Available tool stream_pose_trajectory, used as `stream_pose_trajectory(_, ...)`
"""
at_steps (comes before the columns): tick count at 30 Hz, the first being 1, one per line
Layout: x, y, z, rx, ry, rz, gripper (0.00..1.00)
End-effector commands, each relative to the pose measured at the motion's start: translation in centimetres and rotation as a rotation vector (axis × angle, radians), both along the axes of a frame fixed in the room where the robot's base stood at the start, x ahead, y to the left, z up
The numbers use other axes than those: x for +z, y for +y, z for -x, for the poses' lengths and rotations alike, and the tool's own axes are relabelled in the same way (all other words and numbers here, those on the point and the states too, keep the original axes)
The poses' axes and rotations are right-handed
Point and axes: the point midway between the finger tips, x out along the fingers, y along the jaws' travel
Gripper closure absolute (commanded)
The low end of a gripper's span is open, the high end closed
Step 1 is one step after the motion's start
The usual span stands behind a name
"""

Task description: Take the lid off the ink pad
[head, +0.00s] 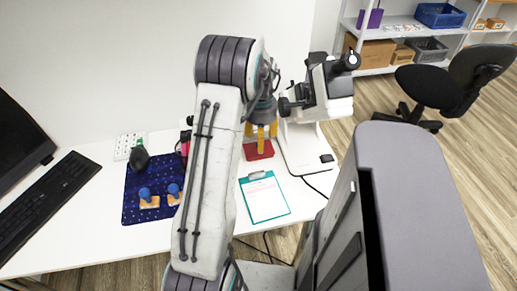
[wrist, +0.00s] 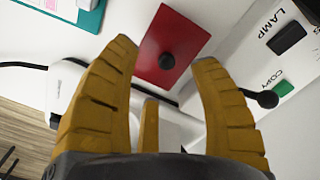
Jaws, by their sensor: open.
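The ink pad shows as a flat red rectangle (head: 258,150) on the white table, just beyond my arm in the head view. I cannot tell how far the tips are from the knob.
A white microscope (head: 325,95) stands close on the right. A teal clipboard (head: 264,198) lies in front. A dark blue mat (head: 135,208) with two blue-handled stamps (head: 149,198) lies left of my arm. A white panel with a green switch (wrist: 283,88) is near my gripper.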

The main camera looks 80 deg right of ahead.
Motion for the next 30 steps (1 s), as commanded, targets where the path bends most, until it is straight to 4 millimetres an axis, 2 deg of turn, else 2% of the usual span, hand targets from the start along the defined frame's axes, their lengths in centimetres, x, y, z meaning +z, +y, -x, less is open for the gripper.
stream_pose_trajectory(3,-1.6,0.0,-0.2,0.001,0.0,-0.003,0.43)
stream_pose_trajectory(7,-2.8,0.0,-0.2,0.001,0.0,-0.003,0.43)
stream_pose_trajectory(19,-3.3,0.0,-0.2,0.001,0.0,0.0,0.42)
stream_pose_trajectory(30,-3.3,0.0,-0.2,0.001,0.0,0.0,0.75)
